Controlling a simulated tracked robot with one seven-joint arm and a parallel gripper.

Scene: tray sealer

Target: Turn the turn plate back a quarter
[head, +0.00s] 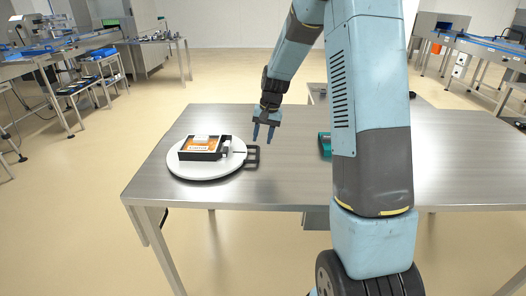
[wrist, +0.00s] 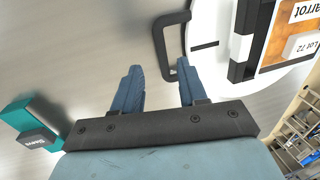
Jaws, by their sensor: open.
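The turn plate (head: 178,171) is a round white disc on the left part of the steel table. A black tray (head: 186,155) with orange contents and a white label lies on it. A black handle (head: 253,156) sticks out from the plate's right side. In the wrist view the handle (wrist: 159,50) is just beyond my fingers, and part of the plate (wrist: 203,28) shows with a short dark mark. My gripper (head: 264,138) is open and empty, above the table and close to the handle. Its fingertips (wrist: 160,78) are apart from the handle.
A teal and dark object (head: 325,144) stands on the table, partly hidden behind my arm; the wrist view shows it (wrist: 27,117) at the left with a grey labelled part. The table (head: 240,190) is clear in front of the plate. Other benches stand far behind.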

